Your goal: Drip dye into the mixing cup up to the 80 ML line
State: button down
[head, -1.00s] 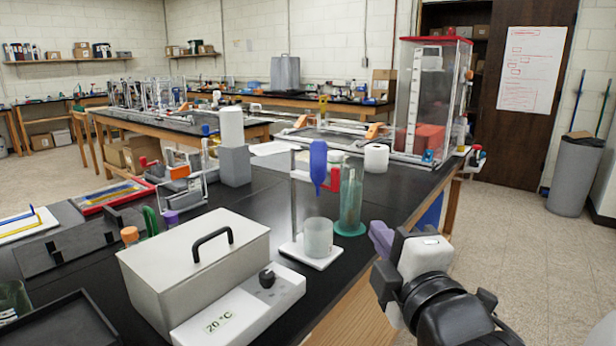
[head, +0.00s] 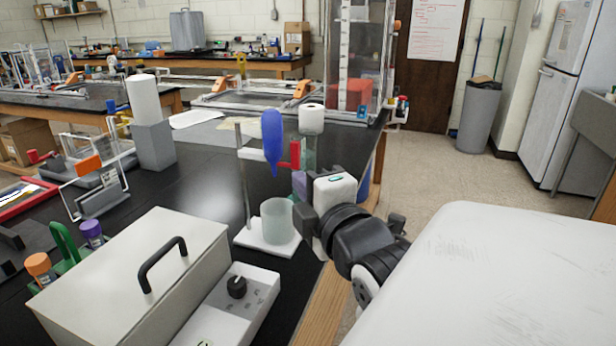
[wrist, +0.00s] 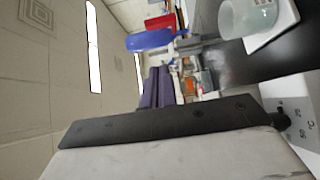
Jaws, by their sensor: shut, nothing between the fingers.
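The blue dye reservoir (head: 272,138) hangs upright on a stand, with a red handle (head: 294,154) at its right side. The frosted mixing cup (head: 277,222) stands below it on the stand's white base (head: 266,244). I cannot make out the cup's marks or its liquid level. My gripper (head: 299,184) is just right of the stand, above and beside the cup, below the red handle. In the wrist view its purple fingers (wrist: 156,88) are shut together and empty. That view also shows the blue reservoir (wrist: 150,39) and the cup (wrist: 247,15).
A white lidded box with a dial (head: 140,270) stands in front left of the stand. A paper roll (head: 311,118) is behind the gripper. A white cylinder on a grey block (head: 153,145) stands further left. The black bench top between them is clear.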

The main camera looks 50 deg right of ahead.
jog(key=w+d+p, duration=0.2)
jog(key=w+d, duration=0.4)
jog(key=shift+w+d+p, duration=0.2)
jog(key=shift+d+p, duration=0.1)
jog(key=shift+p, duration=0.05)
jog(key=shift+w, duration=0.1)
